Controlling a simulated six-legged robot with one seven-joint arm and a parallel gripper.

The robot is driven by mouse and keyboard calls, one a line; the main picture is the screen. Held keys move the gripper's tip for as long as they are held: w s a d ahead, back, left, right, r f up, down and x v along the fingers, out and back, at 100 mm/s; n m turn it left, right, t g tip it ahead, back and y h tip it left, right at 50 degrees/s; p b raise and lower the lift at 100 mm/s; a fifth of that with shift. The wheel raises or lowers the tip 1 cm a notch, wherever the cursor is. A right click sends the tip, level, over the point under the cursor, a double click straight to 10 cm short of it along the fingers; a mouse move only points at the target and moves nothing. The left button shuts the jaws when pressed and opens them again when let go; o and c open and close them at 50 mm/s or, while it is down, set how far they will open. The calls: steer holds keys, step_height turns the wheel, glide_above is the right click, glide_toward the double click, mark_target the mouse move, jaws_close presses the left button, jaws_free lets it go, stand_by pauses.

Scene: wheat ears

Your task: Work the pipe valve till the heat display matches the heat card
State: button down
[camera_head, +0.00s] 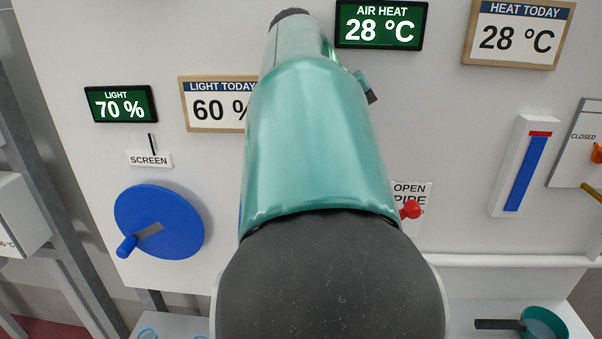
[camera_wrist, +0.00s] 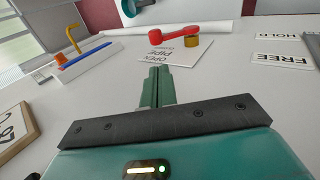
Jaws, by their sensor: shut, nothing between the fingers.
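The green heat display (camera_head: 381,24) reads AIR HEAT 28 °C. The wood-framed heat card (camera_head: 516,36) to its right reads HEAT TODAY 28 °C, the same number. The red pipe valve handle (camera_wrist: 176,35) lies across its OPEN/PIPE sign (camera_wrist: 165,60) in the wrist view, which shows the wall upside down. The handle's red knob (camera_head: 410,209) shows beside my arm in the head view; the arm hides the rest. My gripper (camera_wrist: 157,72) is shut and empty, its fingertips pointing at the sign, apart from the handle.
A blue crank wheel (camera_head: 160,221) sits lower left, under a SCREEN label (camera_head: 150,158). The light display (camera_head: 121,104) reads 70 %; the light card (camera_head: 213,104) reads 60 %, partly hidden. A blue gauge (camera_head: 526,165) and a white pipe (camera_head: 510,260) are right. HOLD and FREE labels (camera_wrist: 285,62) show.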

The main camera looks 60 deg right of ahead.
steer(key=x, duration=0.9)
steer(key=s+x, duration=0.1)
steer(key=x, duration=0.4)
steer(key=shift+a+r, duration=0.1)
steer(key=shift+r, duration=0.1)
steer(key=shift+s+d+f+t+y, duration=0.3)
steer(key=shift+s+d+f+y, duration=0.1)
steer(key=shift+s+f, duration=0.15)
steer(key=shift+r, duration=0.2)
